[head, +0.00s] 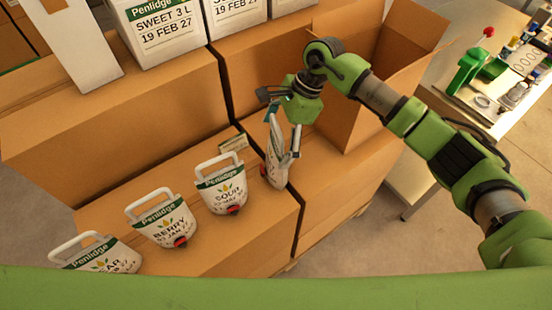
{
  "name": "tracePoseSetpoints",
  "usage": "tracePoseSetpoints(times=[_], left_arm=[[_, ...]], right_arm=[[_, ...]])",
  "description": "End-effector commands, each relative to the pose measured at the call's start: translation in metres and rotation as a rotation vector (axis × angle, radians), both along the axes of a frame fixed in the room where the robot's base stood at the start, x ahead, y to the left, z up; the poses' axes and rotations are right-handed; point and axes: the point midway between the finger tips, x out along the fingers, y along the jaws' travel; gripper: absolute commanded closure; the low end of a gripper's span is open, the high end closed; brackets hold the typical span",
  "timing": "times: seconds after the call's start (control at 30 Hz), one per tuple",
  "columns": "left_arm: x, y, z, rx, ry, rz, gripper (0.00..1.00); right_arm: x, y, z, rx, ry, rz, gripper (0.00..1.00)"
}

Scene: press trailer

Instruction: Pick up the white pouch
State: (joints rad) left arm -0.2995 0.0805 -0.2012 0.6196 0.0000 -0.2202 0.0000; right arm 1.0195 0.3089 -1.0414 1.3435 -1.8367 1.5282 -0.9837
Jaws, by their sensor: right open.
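Several white pouches with handles, green bands and red taps stand in a row on the brown cartons. They are a pouch at the lower left (108,262), the "BERRY" pouch (168,224), a third pouch (225,190) and a fourth pouch (273,165) at the right end. My right gripper (284,140) is open at the upper part of the fourth pouch, with a finger down along its right side. The gripper hides part of this pouch, and I cannot tell whether they touch. My left gripper is not in view.
Larger white "SWEET 3 L" packs (165,28) stand on the taller cartons behind. An open cardboard box (352,110) is right of the gripper. A side table (505,75) with green and small items is at the far right. Floor shows between.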

Motion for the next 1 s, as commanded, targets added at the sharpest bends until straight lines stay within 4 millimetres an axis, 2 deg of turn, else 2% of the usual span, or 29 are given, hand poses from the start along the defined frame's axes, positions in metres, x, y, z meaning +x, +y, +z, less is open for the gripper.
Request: tracePoseSetpoints(times=[0.07,0.1,0.33,0.37,0.4,0.77,1.0], left_arm=[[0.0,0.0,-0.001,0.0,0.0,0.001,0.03],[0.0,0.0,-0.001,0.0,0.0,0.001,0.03],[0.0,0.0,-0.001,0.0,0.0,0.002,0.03],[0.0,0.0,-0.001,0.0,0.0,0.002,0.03],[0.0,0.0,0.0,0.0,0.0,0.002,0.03],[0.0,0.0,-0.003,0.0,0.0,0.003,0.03],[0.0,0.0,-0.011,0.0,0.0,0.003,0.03]], right_arm=[[0.0,0.0,0.0,0.0,0.0,0.0,0.03],[0.0,0.0,0.0,0.0,0.0,0.0,0.08],[0.0,0.0,0.0,0.0,0.0,-0.001,0.67],[0.0,0.0,0.0,0.0,0.0,-0.001,0.75],[0.001,0.001,0.003,0.005,-0.003,0.0,0.78],[0.002,0.001,0.007,0.006,-0.005,0.0,0.78],[0.002,0.001,0.027,0.006,-0.008,0.001,0.78]])
